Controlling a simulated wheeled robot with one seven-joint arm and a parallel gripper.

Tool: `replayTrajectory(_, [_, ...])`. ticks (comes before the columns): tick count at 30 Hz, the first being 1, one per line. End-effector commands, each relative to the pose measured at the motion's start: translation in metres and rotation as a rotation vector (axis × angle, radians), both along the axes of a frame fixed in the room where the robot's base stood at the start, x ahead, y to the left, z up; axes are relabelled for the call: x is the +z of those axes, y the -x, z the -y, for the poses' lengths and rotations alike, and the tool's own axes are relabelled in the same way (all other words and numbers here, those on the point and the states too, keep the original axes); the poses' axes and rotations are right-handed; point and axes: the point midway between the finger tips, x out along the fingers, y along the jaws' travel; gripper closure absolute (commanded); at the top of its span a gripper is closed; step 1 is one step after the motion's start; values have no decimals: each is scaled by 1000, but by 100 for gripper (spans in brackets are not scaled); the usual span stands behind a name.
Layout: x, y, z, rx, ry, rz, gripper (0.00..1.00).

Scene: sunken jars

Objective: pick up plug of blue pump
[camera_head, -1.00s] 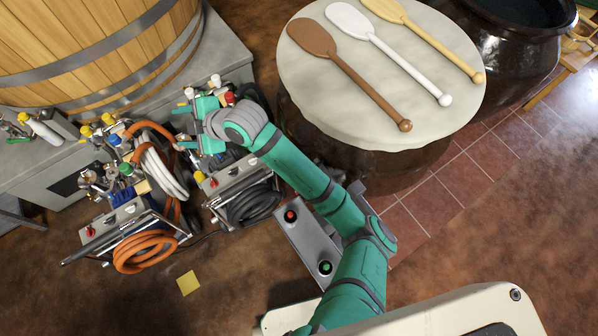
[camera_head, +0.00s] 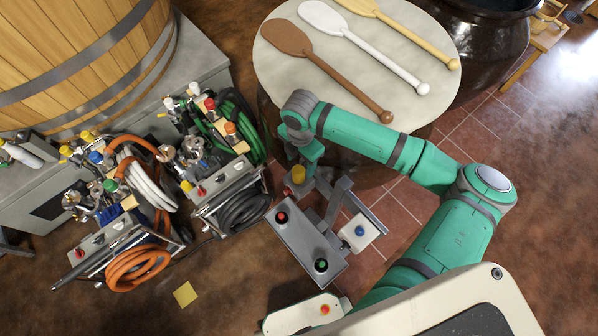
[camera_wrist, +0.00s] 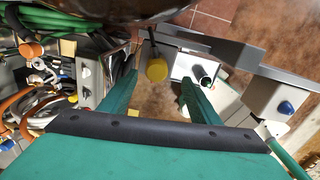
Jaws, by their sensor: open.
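My gripper (camera_head: 304,160) hangs over the floor beside the dark jar, fingers pointing down. In the wrist view my gripper (camera_wrist: 160,78) is open, its two green fingers apart with nothing clasped. A yellow round cap (camera_wrist: 157,69) shows between the fingertips. The same yellow cap (camera_head: 298,174) is just below my gripper in the head view. A blue knob (camera_head: 360,230) sits on a small pale box right of the cap; it also shows in the wrist view (camera_wrist: 285,108). I cannot tell which piece is the blue pump's plug.
A grey box (camera_head: 305,243) with red and green knobs stands below my gripper. Pumps with orange hoses (camera_head: 138,268) and black hoses (camera_head: 245,212) crowd the left. The round jar lid (camera_head: 275,65) carries three paddles. A yellow square (camera_head: 185,294) lies on open floor.

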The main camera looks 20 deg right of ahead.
Motion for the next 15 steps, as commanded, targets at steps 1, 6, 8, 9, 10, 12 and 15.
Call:
replayTrajectory(1, [-8,0,0,0,-1,0,43])
replayTrajectory(6, [-32,-1,-1,-1,-2,1,43])
replayTrajectory(8, [-36,-1,-1,0,-1,2,43])
replayTrajectory(9, [-38,-1,-1,0,-1,2,43])
replayTrajectory(10, [-40,-1,-1,0,-1,2,43])
replayTrajectory(12, [-43,-2,-1,0,-1,2,43])
replayTrajectory(15, [-54,-3,-2,1,-2,1,43])
